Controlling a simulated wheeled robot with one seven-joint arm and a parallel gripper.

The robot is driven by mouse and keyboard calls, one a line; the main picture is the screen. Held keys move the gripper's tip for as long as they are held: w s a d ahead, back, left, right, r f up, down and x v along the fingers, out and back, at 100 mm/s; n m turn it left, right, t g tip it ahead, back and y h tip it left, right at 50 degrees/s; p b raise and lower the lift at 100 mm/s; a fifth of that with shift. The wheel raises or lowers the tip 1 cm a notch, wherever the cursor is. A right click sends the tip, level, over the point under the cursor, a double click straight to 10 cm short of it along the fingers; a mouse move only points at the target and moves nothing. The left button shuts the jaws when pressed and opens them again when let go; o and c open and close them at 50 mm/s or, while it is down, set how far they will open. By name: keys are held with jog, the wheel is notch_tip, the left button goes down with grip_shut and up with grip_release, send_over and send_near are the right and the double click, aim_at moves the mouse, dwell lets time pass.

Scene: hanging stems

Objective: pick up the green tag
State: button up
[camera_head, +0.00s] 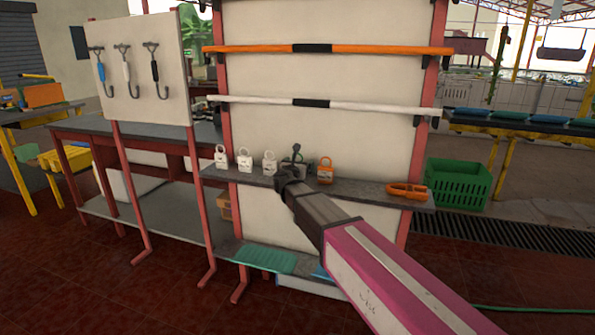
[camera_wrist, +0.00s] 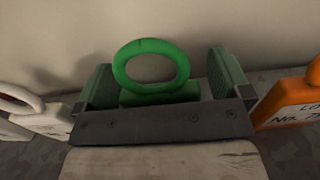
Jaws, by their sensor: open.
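The green tag (camera_wrist: 183,68) stands upright on the shelf, its round ring facing the wrist camera. In the wrist view it sits between the two fingers of my gripper (camera_wrist: 162,88), with a gap visible on each side. The lower part of the tag is hidden behind the dark edge of my gripper. In the head view my gripper (camera_head: 293,167) is at the shelf, between the white tags and an orange tag, and it largely covers the green tag. My gripper is open.
White tags (camera_head: 245,160) stand to the left on the shelf (camera_head: 365,190). The orange tag (camera_head: 325,172) stands close on the right, and it also shows in the wrist view (camera_wrist: 290,100). An orange clip (camera_head: 407,190) lies farther right. A pale panel (camera_head: 330,135) rises behind.

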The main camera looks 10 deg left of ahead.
jog(key=c, duration=1.2)
jog(key=shift+c, duration=0.2)
jog(key=shift+r, duration=0.5)
jog(key=s+a+r, duration=0.6)
jog(key=s+r, duration=0.3)
jog(key=r, duration=0.1)
jog(key=shift+s+a, duration=0.2)
jog(key=shift+s, duration=0.2)
